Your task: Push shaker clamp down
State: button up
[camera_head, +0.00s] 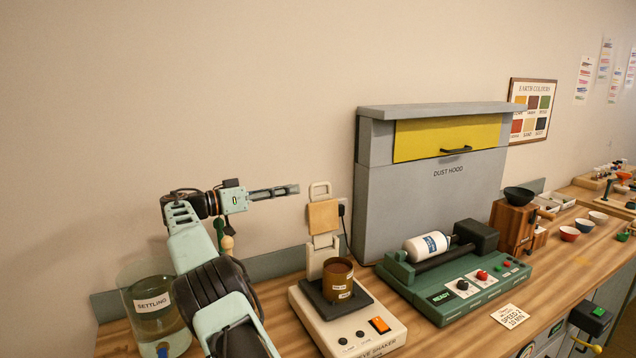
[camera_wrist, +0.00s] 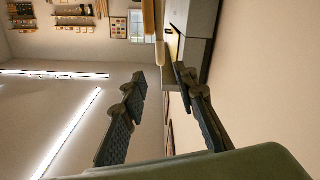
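The shaker (camera_head: 350,328) is a cream box with an orange switch and a dark plate. A brown jar (camera_head: 338,280) stands on the plate. Behind the jar the clamp (camera_head: 323,216) stands raised, with a tan block and a cream loop handle on top. My gripper (camera_head: 290,190) is level at about the height of the handle, just left of it, pointing right. There appears to be a small gap between the fingertips and the handle. In the wrist view my gripper (camera_wrist: 160,74) has its two fingers apart with nothing between them. A tan and cream piece beyond the fingertips looks like the clamp (camera_wrist: 149,17).
A glass settling jar (camera_head: 152,312) stands left of the shaker, near my arm. The grey dust hood (camera_head: 440,185) stands behind to the right. A green roller machine (camera_head: 455,285) with a white bottle (camera_head: 425,247) is right of the shaker. The air above the shaker's jar is clear.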

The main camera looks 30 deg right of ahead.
aim_at(311, 186)
jog(key=d, duration=0.3)
jog(key=d+p, duration=0.1)
jog(key=d, duration=0.3)
jog(key=d+p, duration=0.1)
jog(key=d, duration=0.2)
jog(key=shift+s+d, duration=0.25)
jog(key=shift+d, duration=0.05)
